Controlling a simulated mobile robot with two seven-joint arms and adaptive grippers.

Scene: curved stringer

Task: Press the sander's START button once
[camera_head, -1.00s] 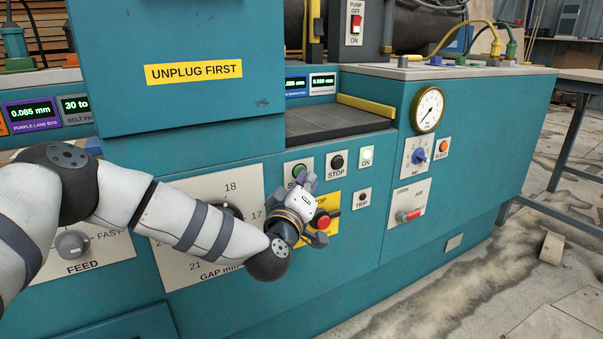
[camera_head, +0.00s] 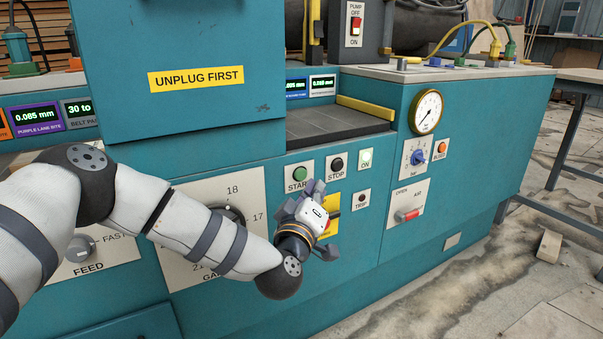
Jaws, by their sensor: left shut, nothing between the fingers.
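The green START button (camera_head: 300,174) sits on a white plate on the teal sander's front (camera_head: 345,262). Its label is partly covered at the right end by my gripper. The black STOP button (camera_head: 337,163) is just right of it. My left gripper (camera_head: 322,190) is in front of the panel, below and slightly right of the START button, and appears apart from it. Its fingers are shut and empty. It hides most of the yellow plate and red stop button behind it. The ON lamp (camera_head: 366,159) glows pale green. My right gripper is not in view.
A TRIP button (camera_head: 361,199), a pressure gauge (camera_head: 426,112), a blue knob (camera_head: 418,157) and a red AIR lever (camera_head: 407,215) are right of my gripper. The GAP dial (camera_head: 225,215) is partly behind my arm. Floor at the right is mostly open.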

